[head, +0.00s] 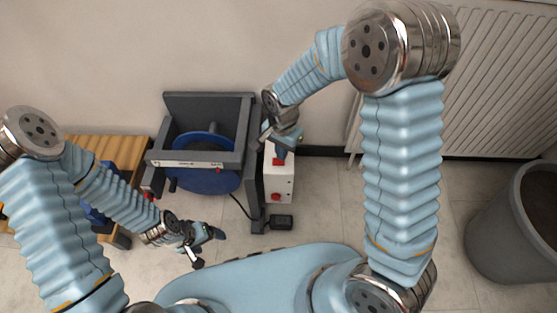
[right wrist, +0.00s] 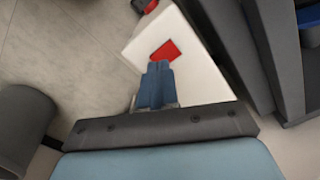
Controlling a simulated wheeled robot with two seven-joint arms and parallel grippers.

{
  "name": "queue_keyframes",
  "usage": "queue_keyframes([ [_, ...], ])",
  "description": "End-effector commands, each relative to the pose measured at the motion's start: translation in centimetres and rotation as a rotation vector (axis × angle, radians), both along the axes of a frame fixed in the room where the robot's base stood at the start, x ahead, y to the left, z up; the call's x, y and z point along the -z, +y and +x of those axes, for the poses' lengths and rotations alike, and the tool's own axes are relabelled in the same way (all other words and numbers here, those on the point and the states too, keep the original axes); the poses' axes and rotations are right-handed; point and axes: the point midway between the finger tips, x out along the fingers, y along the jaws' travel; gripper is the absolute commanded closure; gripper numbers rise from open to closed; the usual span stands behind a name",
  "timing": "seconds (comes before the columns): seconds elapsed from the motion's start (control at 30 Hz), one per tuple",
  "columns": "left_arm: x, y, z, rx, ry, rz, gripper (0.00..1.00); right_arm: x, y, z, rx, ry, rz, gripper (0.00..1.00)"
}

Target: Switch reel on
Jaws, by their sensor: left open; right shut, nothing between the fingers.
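The reel (head: 205,165) is a blue drum in a dark grey frame against the wall. A white box (head: 282,180) stands just right of the frame. It has a red switch on top (head: 278,161) and a round red button (head: 276,197) on its front. My right gripper (head: 279,156) is shut and empty, with its blue fingertips over the box top by the red switch. In the right wrist view the fingertips (right wrist: 158,66) reach close to the red switch (right wrist: 165,51); I cannot tell whether they touch. My left gripper (head: 208,247) is open and empty, low in front of the frame.
A black pedal-like block (head: 282,222) with a cable lies on the floor before the box. A wooden slatted bench (head: 110,150) stands left, a radiator (head: 490,90) and a grey bin (head: 515,235) right. Tiled floor between box and bin is clear.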

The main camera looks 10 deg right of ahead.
Motion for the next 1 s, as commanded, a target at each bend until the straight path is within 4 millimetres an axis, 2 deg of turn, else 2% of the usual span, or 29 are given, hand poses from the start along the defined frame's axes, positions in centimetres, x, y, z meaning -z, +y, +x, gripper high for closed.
queue_keyframes([
  [1.0,0.56,0.00,0.00,0.000,0.000,0.000,0.19,0.75,-0.01,-0.01,0.000,0.000,0.000,1.00],
])
